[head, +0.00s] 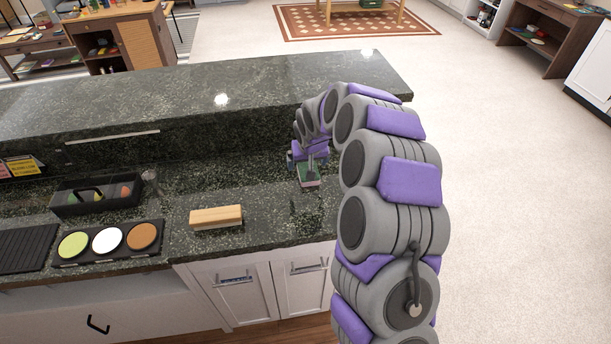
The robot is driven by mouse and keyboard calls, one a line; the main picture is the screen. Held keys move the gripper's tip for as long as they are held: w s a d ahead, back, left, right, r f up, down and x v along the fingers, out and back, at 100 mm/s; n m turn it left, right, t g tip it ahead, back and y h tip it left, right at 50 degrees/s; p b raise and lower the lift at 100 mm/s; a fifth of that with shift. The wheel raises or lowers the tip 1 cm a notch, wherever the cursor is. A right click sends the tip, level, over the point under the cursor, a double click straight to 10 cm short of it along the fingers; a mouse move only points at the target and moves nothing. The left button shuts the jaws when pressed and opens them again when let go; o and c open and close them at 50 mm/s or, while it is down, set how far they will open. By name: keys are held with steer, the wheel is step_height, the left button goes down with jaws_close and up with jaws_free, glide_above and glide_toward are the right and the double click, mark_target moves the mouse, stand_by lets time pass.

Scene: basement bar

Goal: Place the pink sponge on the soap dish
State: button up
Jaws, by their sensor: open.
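My gripper (309,165) is open at the end of my purple and grey arm, over the right part of the lower dark granite counter. A small item with a green top and a pinkish front edge (309,181) lies directly below the fingers. It may be the pink sponge, but it is too small and too covered to be sure. I cannot tell whether the fingers touch it or what lies under it. I cannot clearly make out a soap dish; the gripper and arm hide part of that area.
A light wooden block (216,217) lies left of my gripper. Further left are a tray with three round pieces (108,242), a black caddy (97,196) and a clear glass (150,180). A raised granite ledge (210,95) runs behind. Counter between block and gripper is clear.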

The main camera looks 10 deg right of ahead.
mark_target(302, 167)
steer(key=shift+w+d+f, duration=0.2)
steer(key=shift+w+f, duration=0.05)
steer(key=shift+f, duration=0.3)
steer(key=shift+w+d+f, duration=0.2)
steer(key=shift+w+f, duration=0.05)
steer(key=shift+f, duration=0.3)
steer(key=shift+w+d+f+b, duration=0.2)
steer(key=shift+d+f+b, duration=0.2)
steer(key=shift+d, duration=0.1)
steer(key=x, duration=0.2)
steer(key=a+b+x, duration=0.1)
steer(key=x, duration=0.1)
steer(key=shift+w+f, duration=0.1)
steer(key=shift+w, duration=0.15)
steer(key=shift+a, duration=0.15)
steer(key=shift+d, duration=0.6)
steer(key=shift+a+f, duration=0.2)
steer(key=shift+a, duration=0.3)
steer(key=shift+d, duration=0.35)
steer(key=c, duration=0.4)
steer(key=shift+a, duration=0.2)
steer(key=c, duration=0.7)
